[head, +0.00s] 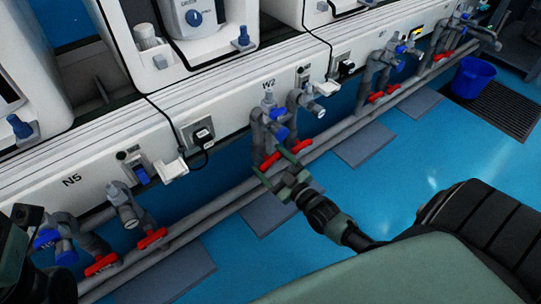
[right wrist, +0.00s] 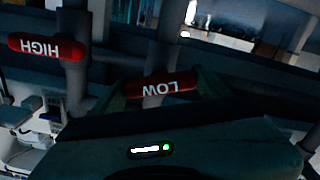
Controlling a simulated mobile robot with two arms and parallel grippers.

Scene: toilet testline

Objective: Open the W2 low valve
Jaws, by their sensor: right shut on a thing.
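The W2 label (head: 268,84) is on the white panel above a pair of grey pipes with red handles. The W2 low valve handle (head: 270,161) is the left red one of this pair. It also shows in the right wrist view, a red bar marked LOW (right wrist: 162,87), upside down, lying across its grey pipe. My right gripper (head: 276,177) is shut on this handle, with a finger at either end of it. The W2 high handle (head: 301,146) is just right of it; it reads HIGH (right wrist: 33,46) in the wrist view.
More red valve handles stand at N5 (head: 72,181), left, and farther right along the wall. Long grey pipes (head: 215,200) run low along the bench. A blue bucket (head: 473,78) stands at the upper right. The blue floor (head: 420,160) right of the pipes is mostly clear.

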